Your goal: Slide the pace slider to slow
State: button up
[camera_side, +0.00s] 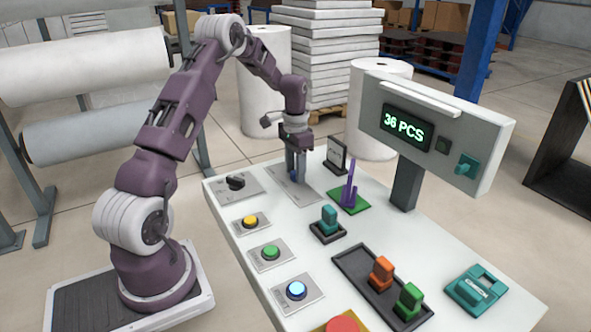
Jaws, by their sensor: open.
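A grey slider plate (305,192) lies at the far end of the white panel, with a slot and small markings too small to read. A small blue knob (294,176), which looks like the pace slider's handle, shows low at my gripper's fingers near the plate's far part. My gripper (296,174) points straight down over the plate and is open, its fingertips close to the knob. The fingers partly hide the knob, and I cannot tell whether they touch it.
A dark rotary knob (235,182) sits left of the plate. A small dark upright sign (336,154) and a purple hook piece on a green base (349,202) stand close on the right. Yellow (250,221), green (270,251) and blue (296,290) buttons line the near left. A display (405,128) reads "36 PCS".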

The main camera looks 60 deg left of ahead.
grip_shut()
dwell(1.4)
